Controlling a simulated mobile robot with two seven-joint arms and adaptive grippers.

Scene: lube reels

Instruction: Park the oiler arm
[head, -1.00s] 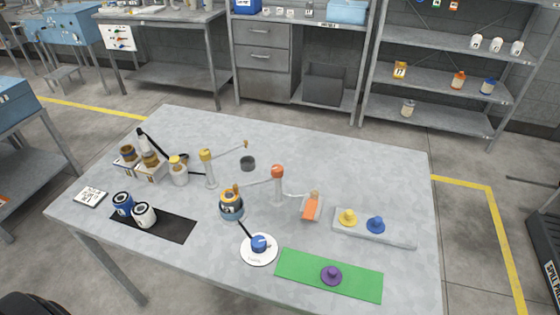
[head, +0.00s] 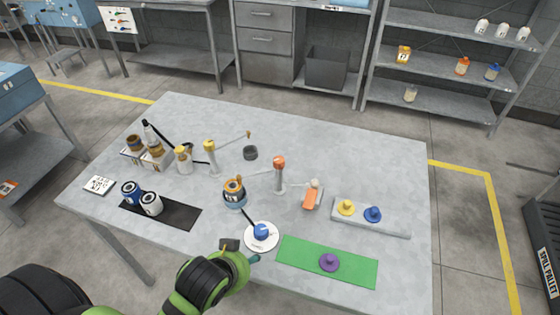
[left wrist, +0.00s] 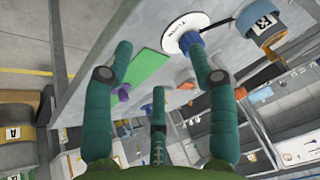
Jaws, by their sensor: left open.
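Two posts with swing arms stand on the grey table (head: 330,150); I cannot tell which is the oiler arm. The orange-topped post (head: 279,180) has a thin arm reaching left over a blue and orange can (head: 234,192). The yellow-topped post (head: 211,158) has an arm reaching right, above a dark cup (head: 250,153). A blue knob (head: 262,232) sits on a white disc (head: 249,240), with a black rod beside it. My left gripper (head: 242,252) is open and empty at the table's front edge. In the left wrist view its fingers (left wrist: 160,50) spread below the disc (left wrist: 178,24). My right gripper is not in view.
A green mat (head: 300,262) with a purple knob (head: 329,262) lies right of the disc. A grey block (head: 395,227) holds yellow and blue knobs. An orange piece (head: 311,200) lies behind the mat. A black mat (head: 182,217) holds two cans. The table's back right is clear.

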